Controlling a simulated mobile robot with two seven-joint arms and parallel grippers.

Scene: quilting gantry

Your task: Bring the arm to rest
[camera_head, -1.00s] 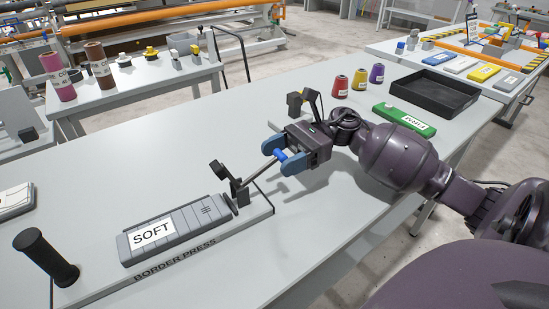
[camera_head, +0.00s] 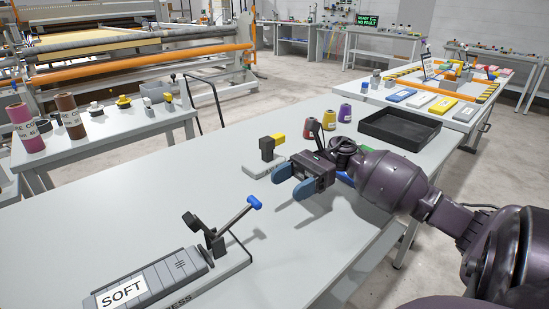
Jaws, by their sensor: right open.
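My right gripper (camera_head: 294,181) hangs over the table (camera_head: 328,262), its blue-tipped fingers open with nothing between them. It is up and to the right of the blue-tipped lever (camera_head: 254,202) of the border press (camera_head: 223,272), clear of it. The lever slants up to the right. A grey block labelled SOFT (camera_head: 150,277) lies on the press at the lower left. My left gripper is out of the frame.
A black and yellow fixture (camera_head: 268,149) stands just behind my right gripper. Red, yellow and purple cones (camera_head: 345,113) and a black tray (camera_head: 404,127) stand farther back. A side table with spools (camera_head: 70,115) is at the left. The table front is clear.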

